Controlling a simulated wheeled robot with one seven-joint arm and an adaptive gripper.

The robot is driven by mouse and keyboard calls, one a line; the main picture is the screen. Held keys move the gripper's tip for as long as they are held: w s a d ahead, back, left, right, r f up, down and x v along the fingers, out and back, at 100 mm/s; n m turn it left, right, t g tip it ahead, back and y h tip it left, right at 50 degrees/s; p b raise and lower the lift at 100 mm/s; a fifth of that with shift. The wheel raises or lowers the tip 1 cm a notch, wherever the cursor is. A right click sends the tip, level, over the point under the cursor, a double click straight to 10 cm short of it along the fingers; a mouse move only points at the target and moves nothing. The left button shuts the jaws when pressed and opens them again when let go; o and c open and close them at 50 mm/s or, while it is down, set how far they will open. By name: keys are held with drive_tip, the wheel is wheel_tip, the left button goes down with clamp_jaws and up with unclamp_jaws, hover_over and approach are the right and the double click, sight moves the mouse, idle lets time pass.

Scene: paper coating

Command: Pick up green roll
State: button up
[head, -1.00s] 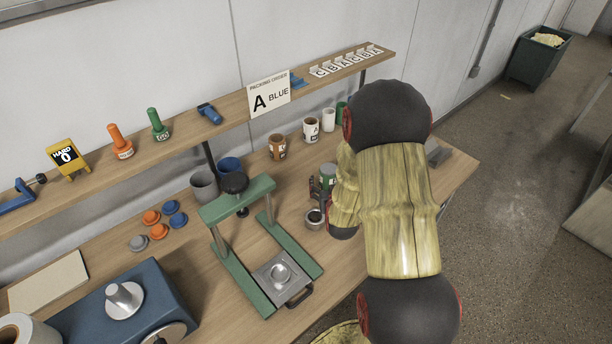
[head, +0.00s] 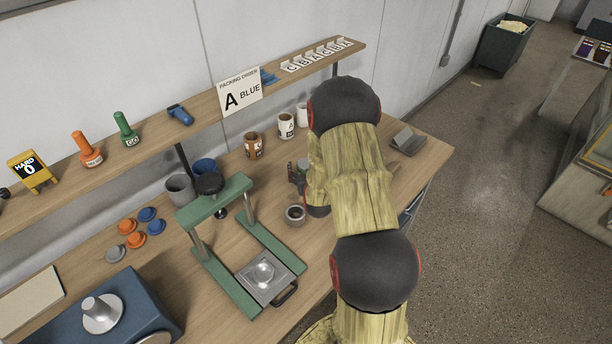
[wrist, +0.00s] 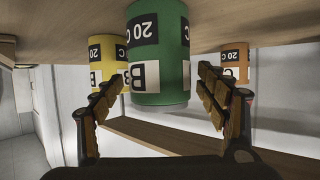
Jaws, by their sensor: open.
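The green roll (wrist: 158,55) hangs large in the upper middle of the wrist view, which is upside down. It has a black and white label reading "B" and "20 C". My gripper (wrist: 160,82) is open, with one finger on each side of the roll in the picture; I cannot tell whether either touches it.
In the wrist view, a yellow roll (wrist: 104,62) and an orange roll (wrist: 235,64) stand beyond the green one. A green press (head: 240,250) stands nearer. A shelf (head: 205,122) runs behind.

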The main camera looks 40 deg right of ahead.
drive_tip(key=shift+c, duration=0.2)
drive_tip(key=c, duration=1.3)
drive_tip(key=shift+r, duration=0.1)
drive_tip(key=shift+c, duration=0.2)
